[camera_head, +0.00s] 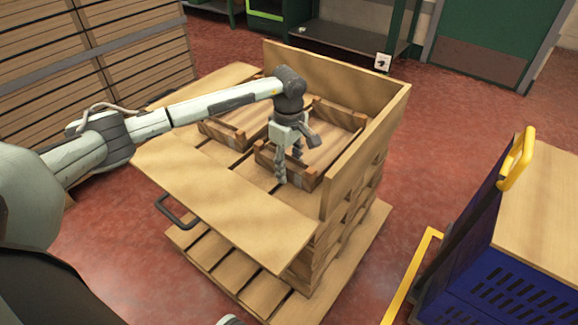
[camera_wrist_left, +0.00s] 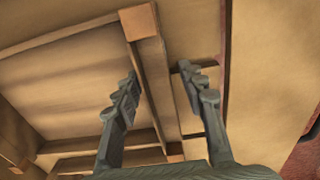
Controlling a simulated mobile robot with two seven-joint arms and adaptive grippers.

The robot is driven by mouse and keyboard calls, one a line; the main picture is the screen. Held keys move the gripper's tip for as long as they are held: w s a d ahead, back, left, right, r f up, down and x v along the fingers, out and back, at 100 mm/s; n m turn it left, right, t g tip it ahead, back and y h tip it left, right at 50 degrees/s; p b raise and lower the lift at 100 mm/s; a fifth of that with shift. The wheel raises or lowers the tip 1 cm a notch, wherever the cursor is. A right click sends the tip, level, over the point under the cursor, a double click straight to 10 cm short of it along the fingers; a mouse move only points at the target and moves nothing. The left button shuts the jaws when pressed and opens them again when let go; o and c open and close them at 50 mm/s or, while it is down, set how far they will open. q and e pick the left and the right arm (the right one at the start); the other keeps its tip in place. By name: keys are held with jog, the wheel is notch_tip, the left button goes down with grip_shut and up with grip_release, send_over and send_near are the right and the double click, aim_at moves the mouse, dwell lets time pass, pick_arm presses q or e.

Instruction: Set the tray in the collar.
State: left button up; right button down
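A brown wooden tray (camera_head: 310,180) with raised end rails lies inside the wooden collar (camera_head: 365,150), on its right side. My left gripper (camera_head: 289,168) points down at the tray's near rail. In the left wrist view its two fingers (camera_wrist_left: 158,78) are apart, one on each side of the tray's rail (camera_wrist_left: 152,82), with a gap beside the right finger. I cannot tell whether either finger touches. The collar's back and right walls stand high; light boards extend at the front and left. My right gripper is not in view.
A second wooden tray (camera_head: 222,137) lies to the left in the collar. A wide board (camera_head: 225,200) spans the front, with a dark handle (camera_head: 172,214) below. The collar stands on a pallet (camera_head: 215,262). A blue cart (camera_head: 515,270) with a yellow handle is at right.

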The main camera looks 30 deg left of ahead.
pick_arm(q)
notch_tip(320, 180, up, 12)
dwell(0.6)
dwell(0.5)
